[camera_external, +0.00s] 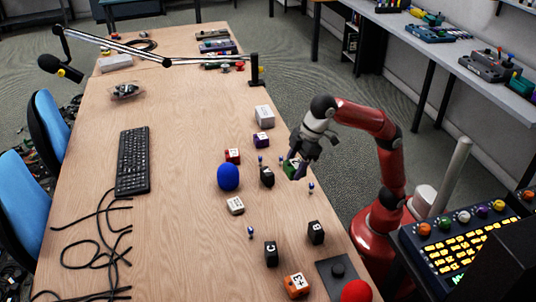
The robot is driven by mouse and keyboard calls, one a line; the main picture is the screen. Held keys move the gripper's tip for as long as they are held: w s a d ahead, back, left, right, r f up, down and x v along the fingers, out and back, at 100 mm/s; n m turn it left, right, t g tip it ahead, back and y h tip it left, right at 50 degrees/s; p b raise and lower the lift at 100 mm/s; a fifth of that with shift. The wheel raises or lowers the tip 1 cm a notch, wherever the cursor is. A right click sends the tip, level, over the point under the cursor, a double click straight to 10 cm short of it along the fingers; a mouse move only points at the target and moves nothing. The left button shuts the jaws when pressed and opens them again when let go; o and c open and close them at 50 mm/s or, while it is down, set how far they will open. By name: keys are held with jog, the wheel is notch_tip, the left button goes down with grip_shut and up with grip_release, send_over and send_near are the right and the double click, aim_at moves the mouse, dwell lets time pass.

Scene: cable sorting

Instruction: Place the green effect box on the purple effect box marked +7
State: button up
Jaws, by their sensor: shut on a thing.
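The green effect box (289,168) is between the jaws of my gripper (296,170), near the table's right edge. The gripper is shut on it, and the fingers hide part of the box. I cannot tell how far it is above the table. A purple effect box (261,140) with a white marked top sits on the table, further back and to the left of my gripper. Its marking is too small to read.
A white box (265,116) stands just behind the purple box, and a red box (233,156) to its left. A black box (267,177) and a blue ball (228,177) are left of my gripper.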

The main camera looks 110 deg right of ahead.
jog(key=shift+r, duration=0.75)
jog(key=w+d+f+m, duration=0.1)
jog(key=w+d, duration=0.1)
jog(key=d, duration=0.5)
jog(key=w+d+f+m, duration=0.1)
jog(key=w+d+f, duration=0.1)
jog(key=d, duration=0.4)
jog(key=m+h, duration=0.2)
jog(key=m, duration=0.2)
send_over(257, 136)
jog(key=s+a, duration=0.1)
notch_tip(257, 136, down, 5)
jog(key=f, duration=0.2)
jog(key=f+b, duration=0.1)
jog(key=shift+s+d+f, duration=0.15)
jog(key=shift+s+d, duration=0.15)
jog(key=shift+s, duration=0.05)
notch_tip(257, 136, down, 4)
jog(key=shift+f+b, duration=0.25)
jog(key=shift+b, duration=0.6)
jog(key=shift+f, duration=0.1)
